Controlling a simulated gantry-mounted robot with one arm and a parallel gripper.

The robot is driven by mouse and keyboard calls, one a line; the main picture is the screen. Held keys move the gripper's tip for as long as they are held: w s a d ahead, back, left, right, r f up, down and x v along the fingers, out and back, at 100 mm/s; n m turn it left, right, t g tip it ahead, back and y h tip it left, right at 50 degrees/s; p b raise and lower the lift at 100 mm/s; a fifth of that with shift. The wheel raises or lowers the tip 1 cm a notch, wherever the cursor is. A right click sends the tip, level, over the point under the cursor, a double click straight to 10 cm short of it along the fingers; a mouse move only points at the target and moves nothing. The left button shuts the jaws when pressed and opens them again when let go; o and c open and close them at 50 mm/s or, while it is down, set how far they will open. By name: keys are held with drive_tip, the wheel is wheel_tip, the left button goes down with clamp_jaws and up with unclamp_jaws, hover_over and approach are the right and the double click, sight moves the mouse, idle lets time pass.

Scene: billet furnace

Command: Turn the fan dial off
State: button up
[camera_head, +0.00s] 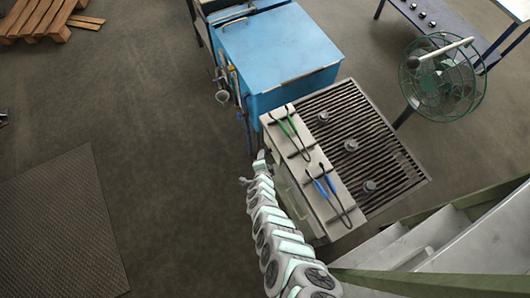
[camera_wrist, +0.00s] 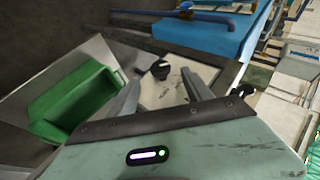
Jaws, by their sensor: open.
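A black round dial (camera_wrist: 160,69) with a light mark sits on a worn pale panel (camera_wrist: 168,92) in the wrist view. I take it for the fan dial, but no label is readable. My gripper (camera_wrist: 159,77) is open, its two grey fingers apart, with the dial showing between their tips. I cannot tell whether either finger touches the dial. In the head view my gripper (camera_head: 259,163) is small, beside the left side of the pale bench (camera_head: 287,170); the dial is not distinguishable there.
A green box (camera_wrist: 85,95) is left of the dial. The blue furnace (camera_head: 275,45) stands behind the bench. Green-handled tongs (camera_head: 288,128) and blue-handled tongs (camera_head: 322,187) lie on the bench beside a slatted grate (camera_head: 370,135). A green fan (camera_head: 440,80) stands right.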

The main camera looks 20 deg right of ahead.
drive_tip(key=shift+p+v, duration=0.75)
drive_tip(key=shift+v, duration=0.5)
drive_tip(key=shift+s, duration=0.1)
